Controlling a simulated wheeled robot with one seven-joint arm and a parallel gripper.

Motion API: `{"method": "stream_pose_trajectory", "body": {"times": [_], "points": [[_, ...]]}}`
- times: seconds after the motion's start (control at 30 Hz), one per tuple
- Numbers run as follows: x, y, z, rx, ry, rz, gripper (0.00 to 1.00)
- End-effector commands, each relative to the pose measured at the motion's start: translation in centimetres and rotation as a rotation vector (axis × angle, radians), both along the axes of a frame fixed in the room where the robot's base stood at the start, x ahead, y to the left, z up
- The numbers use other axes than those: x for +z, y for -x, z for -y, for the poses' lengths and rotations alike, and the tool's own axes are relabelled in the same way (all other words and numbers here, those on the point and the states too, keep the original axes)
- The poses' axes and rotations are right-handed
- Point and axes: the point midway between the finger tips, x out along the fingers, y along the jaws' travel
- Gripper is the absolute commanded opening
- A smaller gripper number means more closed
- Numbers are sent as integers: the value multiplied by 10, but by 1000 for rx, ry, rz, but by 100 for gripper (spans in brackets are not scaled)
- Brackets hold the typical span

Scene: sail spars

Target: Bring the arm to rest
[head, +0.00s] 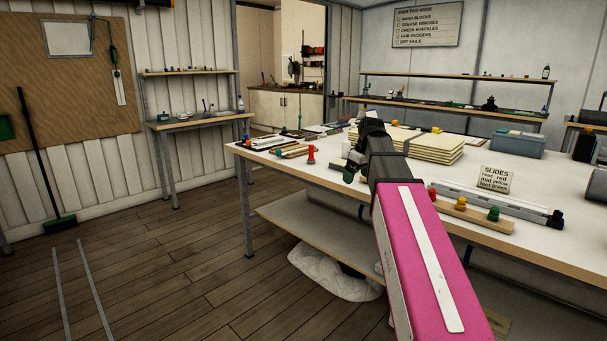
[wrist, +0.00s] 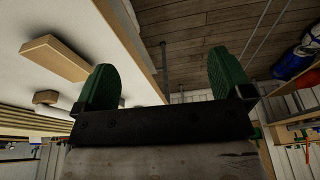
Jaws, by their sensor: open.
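My arm (head: 425,255), with its pink forearm, reaches forward over the near edge of the white table. My gripper (wrist: 162,78) is open in the wrist view, its two green fingers wide apart with nothing between them. In the head view the gripper (head: 350,172) is partly hidden by my dark wrist, above the table's front edge. A red piece (head: 310,155) stands upright on the table to its left, apart from it.
The table (head: 560,190) holds a wooden strip (head: 470,215) with red, yellow and green pieces, a slides sign (head: 495,179), stacked boards (head: 420,143) and a grey-blue box (head: 517,144). A white bag (head: 335,275) lies below. The floor at left is largely clear.

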Motion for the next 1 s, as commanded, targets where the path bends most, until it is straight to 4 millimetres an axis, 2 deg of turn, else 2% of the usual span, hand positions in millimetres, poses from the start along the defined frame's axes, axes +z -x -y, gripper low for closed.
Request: {"method": "stream_pose_trajectory", "body": {"times": [0.27,0.37,0.47,0.67,1.0], "points": [[-44,11,0,-73,4,-29,97],[-67,17,-1,-111,6,-42,97],[-95,26,-1,-159,9,-60,97],[-165,53,-2,-286,21,-104,97],[-272,114,-2,-498,52,-166,97]]}}
